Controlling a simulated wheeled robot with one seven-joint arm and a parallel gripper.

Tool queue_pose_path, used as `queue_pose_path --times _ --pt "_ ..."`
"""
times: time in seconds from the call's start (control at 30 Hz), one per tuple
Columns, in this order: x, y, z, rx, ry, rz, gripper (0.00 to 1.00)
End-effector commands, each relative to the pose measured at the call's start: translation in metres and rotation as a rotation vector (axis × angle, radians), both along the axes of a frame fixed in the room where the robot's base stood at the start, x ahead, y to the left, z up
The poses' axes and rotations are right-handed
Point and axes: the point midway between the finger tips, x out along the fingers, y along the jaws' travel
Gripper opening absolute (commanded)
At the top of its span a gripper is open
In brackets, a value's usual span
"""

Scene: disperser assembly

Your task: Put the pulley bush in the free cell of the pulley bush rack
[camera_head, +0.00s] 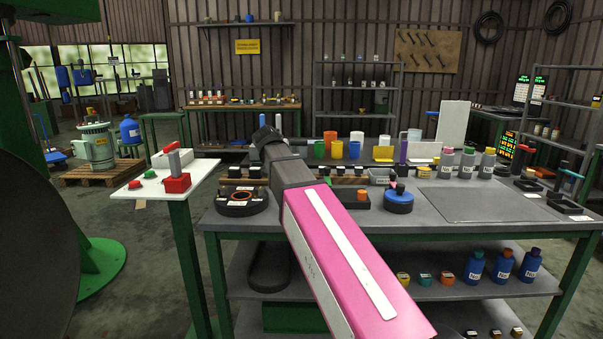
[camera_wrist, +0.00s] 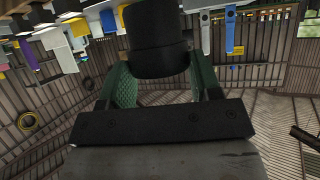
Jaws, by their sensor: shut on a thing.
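My gripper (camera_wrist: 157,62) is shut on the pulley bush (camera_wrist: 155,38), a black stepped cylinder between two green-padded fingers in the wrist view. In the head view the dark end of my gripper (camera_head: 266,139) is raised above the bench's back part, and the bush is hard to tell from it. A wooden rack with a row of dark pieces (camera_head: 341,170) stands low on the bench behind my arm; it looks like the pulley bush rack. My arm hides its middle, and I cannot make out the free cell.
The grey bench (camera_head: 437,184) also holds a round black fixture (camera_head: 242,207), a blue round container (camera_head: 398,204), coloured cups (camera_head: 354,150) and grey bottles (camera_head: 467,163). A white side table (camera_head: 150,186) with a red device stands at left. The bench's right middle is clear.

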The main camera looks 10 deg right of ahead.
Motion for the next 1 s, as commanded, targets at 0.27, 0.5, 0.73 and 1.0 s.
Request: queue_pose_path --times 0.27,0.5,0.73,1.0 --pt "0.036 -0.041 -0.031 0.0 -0.001 -0.001 0.12" --pt "0.055 -0.065 -0.049 0.001 -0.001 0.0 0.12" --pt "0.058 -0.07 -0.058 0.0 -0.001 0.001 0.12" --pt "0.057 -0.069 -0.088 -0.001 -0.001 0.001 0.12"
